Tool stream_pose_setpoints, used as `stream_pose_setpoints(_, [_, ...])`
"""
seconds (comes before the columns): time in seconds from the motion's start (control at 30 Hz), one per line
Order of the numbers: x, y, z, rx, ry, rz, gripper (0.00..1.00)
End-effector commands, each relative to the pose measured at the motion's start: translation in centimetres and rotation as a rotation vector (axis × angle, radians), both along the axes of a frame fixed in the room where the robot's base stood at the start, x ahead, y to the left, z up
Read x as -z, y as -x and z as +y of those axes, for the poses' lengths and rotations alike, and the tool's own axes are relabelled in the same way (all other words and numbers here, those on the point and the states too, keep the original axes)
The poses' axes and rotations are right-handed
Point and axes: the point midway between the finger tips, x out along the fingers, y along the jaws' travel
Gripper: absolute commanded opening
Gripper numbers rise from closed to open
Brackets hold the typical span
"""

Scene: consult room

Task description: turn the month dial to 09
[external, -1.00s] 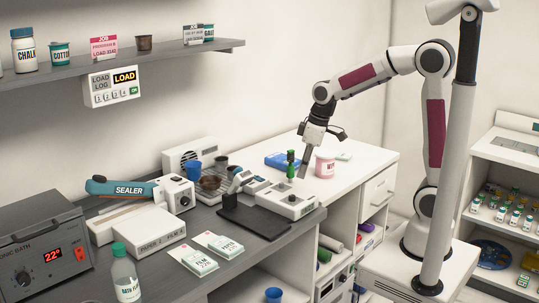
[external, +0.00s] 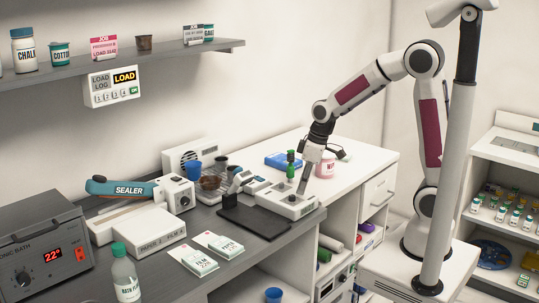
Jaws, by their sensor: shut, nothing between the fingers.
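A small white device (external: 279,203) with dark marks on its top sits at the right end of the grey counter. The month dial cannot be made out clearly; it may be among the small marks on that top, and no number on it is readable. My gripper (external: 303,190) is shut and empty, pointing down with its tips at the right part of the device's top. I cannot tell whether the tips touch it.
A green-handled upright tool (external: 290,166) stands just left of my gripper. A pink-labelled tub (external: 325,168) is close behind it on the right. A black flat plate (external: 257,222) lies in front of the device. A blue box (external: 282,160) lies farther back on the white top.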

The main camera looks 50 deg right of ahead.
Motion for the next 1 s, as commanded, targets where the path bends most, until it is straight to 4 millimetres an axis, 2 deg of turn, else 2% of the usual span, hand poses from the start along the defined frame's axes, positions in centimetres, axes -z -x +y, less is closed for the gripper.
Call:
stream_pose_setpoints(0.3, [1.23,-0.02,-0.02,0.0,0.0,0.0,0.0])
stream_pose_setpoints(1.0, [1.23,-0.14,0.14,0.0,0.0,0.0,0.0])
